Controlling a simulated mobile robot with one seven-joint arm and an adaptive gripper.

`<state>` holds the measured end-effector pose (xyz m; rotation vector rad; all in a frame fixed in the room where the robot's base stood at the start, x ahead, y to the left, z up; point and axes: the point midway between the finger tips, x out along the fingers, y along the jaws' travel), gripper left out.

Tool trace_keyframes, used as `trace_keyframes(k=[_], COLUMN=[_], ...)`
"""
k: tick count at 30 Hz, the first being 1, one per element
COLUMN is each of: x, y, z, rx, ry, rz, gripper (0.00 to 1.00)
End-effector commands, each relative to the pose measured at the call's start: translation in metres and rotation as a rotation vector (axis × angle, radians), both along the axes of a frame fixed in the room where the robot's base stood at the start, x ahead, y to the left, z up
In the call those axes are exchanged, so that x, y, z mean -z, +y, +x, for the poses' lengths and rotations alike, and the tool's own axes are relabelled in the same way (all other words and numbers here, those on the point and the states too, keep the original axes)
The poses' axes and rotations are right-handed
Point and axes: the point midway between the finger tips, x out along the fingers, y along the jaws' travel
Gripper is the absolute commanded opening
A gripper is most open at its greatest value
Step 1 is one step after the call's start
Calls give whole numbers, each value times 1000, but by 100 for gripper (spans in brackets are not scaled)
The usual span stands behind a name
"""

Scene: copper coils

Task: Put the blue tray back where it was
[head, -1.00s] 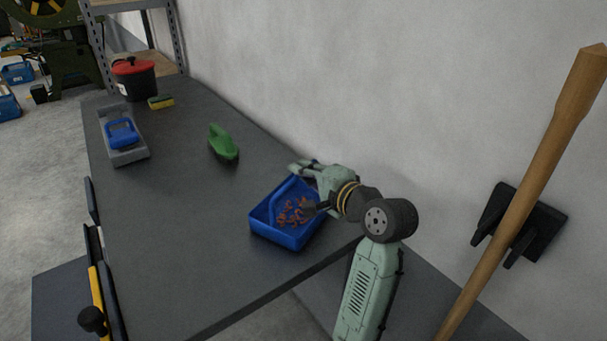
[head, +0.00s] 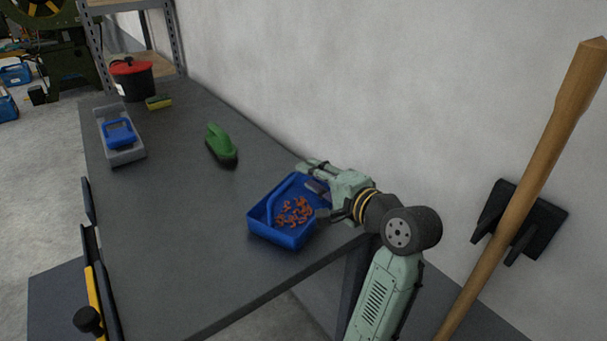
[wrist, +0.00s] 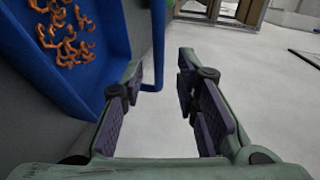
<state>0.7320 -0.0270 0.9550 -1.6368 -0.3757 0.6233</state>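The blue tray (head: 276,236) sits on the dark table near its right front edge, with orange-copper coils (head: 294,212) inside. Its blue handle (head: 281,197) stands across the tray. My gripper (head: 316,179) is at the tray's right side, its fingers apart. In the wrist view the gripper (wrist: 163,100) is open, with a gap between its pads.
A green brush (head: 221,146) lies behind the tray. Farther back are a grey tray (head: 127,156) holding a blue item, a sponge (head: 158,102) and a red-lidded black pot (head: 132,80). The wall is close on the right.

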Motion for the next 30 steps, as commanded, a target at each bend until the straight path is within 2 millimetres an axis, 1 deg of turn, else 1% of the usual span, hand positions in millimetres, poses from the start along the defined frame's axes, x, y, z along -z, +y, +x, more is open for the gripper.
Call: trace_keyframes(k=[1,6,12,17,30], x=[-1,-8,-13,-15,-14], y=[-9,-28,-42,-44,-44], z=[-10,-37,-57,-62,-62], rx=[6,4,3,1,1], ry=[-4,-3,-2,-2,-1], rz=[-1,-2,-1,0,0], gripper=[28,28,28,28,28])
